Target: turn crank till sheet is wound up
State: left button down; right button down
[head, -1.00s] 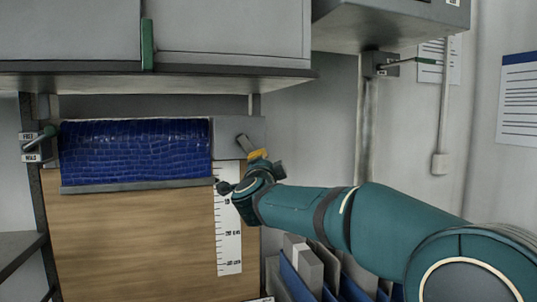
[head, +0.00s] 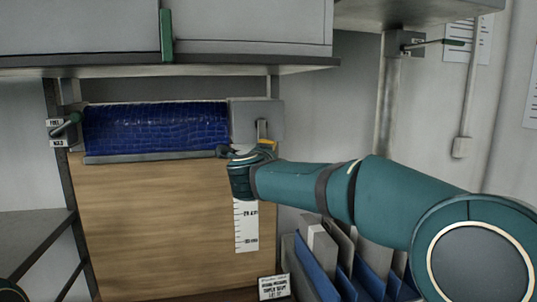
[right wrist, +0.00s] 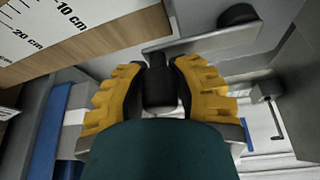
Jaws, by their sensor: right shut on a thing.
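The blue, crocodile-textured sheet (head: 155,127) hangs from a roller, in the head view. Its grey bottom bar (head: 150,157) is near the top of the wooden board (head: 150,220). The crank (head: 262,128) is on the grey housing at the roller's right end, with its arm pointing down. My right gripper (head: 264,146) is at the crank's lower end. In the right wrist view its yellow fingers (right wrist: 160,90) are shut around the dark crank knob (right wrist: 159,86). The hand partly hides the scale (head: 246,226). My left gripper is not in view.
A small lever (head: 66,124) with labels is left of the roller. A cabinet (head: 245,30) overhangs above. Blue and grey folders (head: 325,262) stand below my right arm. Another lever (head: 440,43) is on the upper right pole.

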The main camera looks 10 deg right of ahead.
jog(key=shift+a+f, duration=0.1)
jog(key=shift+f, duration=0.1)
jog(key=c, duration=0.8)
grip_release()
jog(key=shift+o, duration=0.4)
jog(key=shift+s+r, duration=0.1)
jog(key=shift+r, duration=0.05)
jog(key=v, duration=1.2)
